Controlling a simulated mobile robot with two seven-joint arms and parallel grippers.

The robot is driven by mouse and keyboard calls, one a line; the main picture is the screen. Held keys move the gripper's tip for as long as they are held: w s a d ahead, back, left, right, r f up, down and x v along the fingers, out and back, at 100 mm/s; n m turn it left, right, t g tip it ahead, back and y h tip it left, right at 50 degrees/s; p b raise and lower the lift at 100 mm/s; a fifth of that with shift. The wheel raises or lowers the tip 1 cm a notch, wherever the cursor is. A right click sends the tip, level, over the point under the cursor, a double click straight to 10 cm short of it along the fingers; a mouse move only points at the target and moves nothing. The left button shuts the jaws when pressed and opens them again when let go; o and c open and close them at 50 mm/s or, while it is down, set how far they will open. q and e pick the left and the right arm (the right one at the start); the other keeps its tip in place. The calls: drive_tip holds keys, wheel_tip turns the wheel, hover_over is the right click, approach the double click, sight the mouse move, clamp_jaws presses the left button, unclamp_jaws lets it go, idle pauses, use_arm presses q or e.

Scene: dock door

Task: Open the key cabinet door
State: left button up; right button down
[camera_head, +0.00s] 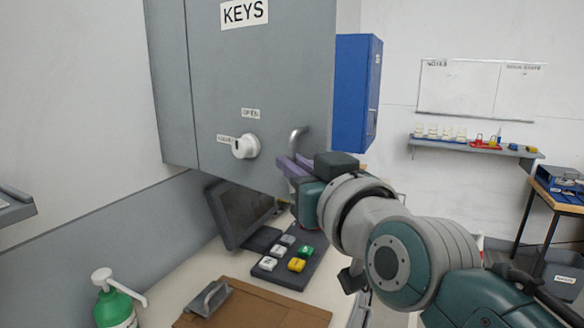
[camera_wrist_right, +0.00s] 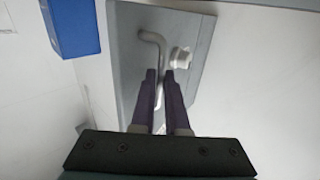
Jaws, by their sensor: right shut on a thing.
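The grey key cabinet (camera_head: 262,75) hangs on the wall with a "KEYS" label on its front; I see no clear gap at its door. A white knob (camera_head: 245,147) sits on the front, with one label above it reading "OPEN" and a small one to its left. A grey bar handle (camera_head: 298,136) is near the right edge. My right gripper (camera_head: 289,163) is shut on the handle, its purple fingers on the bar's lower part. In the right wrist view the fingers (camera_wrist_right: 166,80) lie either side of the handle (camera_wrist_right: 153,37), beside the knob (camera_wrist_right: 181,58). My left gripper is out of view.
A blue box (camera_head: 356,95) is on the wall just right of the cabinet. Below are a dark screen (camera_head: 240,212), a pad with coloured buttons (camera_head: 290,262), a clipboard (camera_head: 250,308) and a green pump bottle (camera_head: 115,305) on the counter.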

drive_tip(key=shift+a, duration=0.15)
drive_tip(key=c, duration=1.3)
unclamp_jaws()
drive_tip(key=shift+r, duration=0.1)
drive_tip(key=shift+c, duration=0.2)
drive_tip(key=shift+o, duration=0.7)
drive_tip(key=shift+w+a, duration=0.1)
drive_tip(key=shift+w, duration=0.05)
drive_tip(key=shift+o, duration=1.4)
drive_tip(key=v, duration=1)
drive_tip(key=shift+b, duration=0.4)
